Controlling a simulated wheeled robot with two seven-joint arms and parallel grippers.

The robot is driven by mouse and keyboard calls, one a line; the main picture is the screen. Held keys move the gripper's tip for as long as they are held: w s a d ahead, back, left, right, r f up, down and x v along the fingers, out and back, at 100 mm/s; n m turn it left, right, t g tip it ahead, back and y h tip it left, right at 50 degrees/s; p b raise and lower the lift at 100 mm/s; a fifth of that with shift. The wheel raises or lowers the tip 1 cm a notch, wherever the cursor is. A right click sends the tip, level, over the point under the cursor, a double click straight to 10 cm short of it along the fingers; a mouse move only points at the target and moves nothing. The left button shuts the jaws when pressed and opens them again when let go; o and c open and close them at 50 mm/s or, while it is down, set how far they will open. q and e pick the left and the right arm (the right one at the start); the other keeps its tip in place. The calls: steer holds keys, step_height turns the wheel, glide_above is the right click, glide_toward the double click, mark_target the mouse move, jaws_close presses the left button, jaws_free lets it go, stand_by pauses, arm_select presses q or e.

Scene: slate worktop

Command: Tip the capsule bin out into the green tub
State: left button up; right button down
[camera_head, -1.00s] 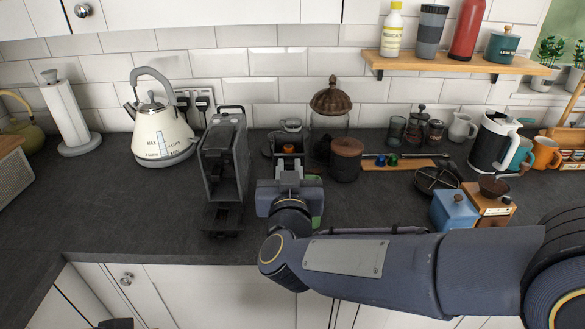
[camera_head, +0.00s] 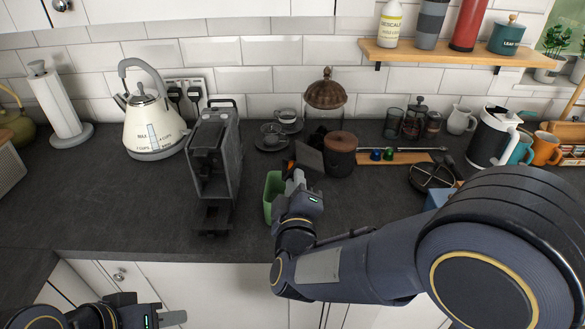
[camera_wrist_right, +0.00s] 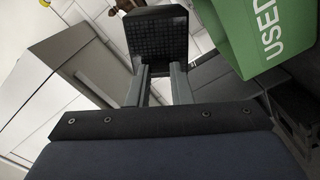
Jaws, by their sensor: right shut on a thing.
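My right gripper (camera_head: 298,179) is shut on the dark capsule bin (camera_head: 310,158). The bin is held tilted above the worktop, at the right of the green tub (camera_head: 270,190). A bit of orange (camera_head: 290,165) shows at the bin's left side; I cannot tell if it is a capsule. In the right wrist view the bin (camera_wrist_right: 157,38) is between the fingers, and the tub (camera_wrist_right: 250,35), lettered "USED", is at upper right. My arm and gripper hide part of the tub, and its inside is not visible. My left gripper (camera_head: 172,318) is at the bottom left, low and away from both.
A grey coffee machine (camera_head: 214,155) stands left of the tub. Capsules (camera_head: 382,154) lie on a wooden board (camera_head: 410,157) at right. The worktop in front of the kettle (camera_head: 153,125) is clear.

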arm_select(q)
step_height(320, 180, up, 12)
steer(key=p, duration=1.1)
arm_select(e)
steer(key=n, duration=0.5)
steer(key=f+n, duration=0.1)
steer(key=n, duration=1)
steer(key=shift+a+f+n, duration=0.25)
steer(key=shift+f+n, duration=0.05)
steer(key=shift+n, duration=0.1)
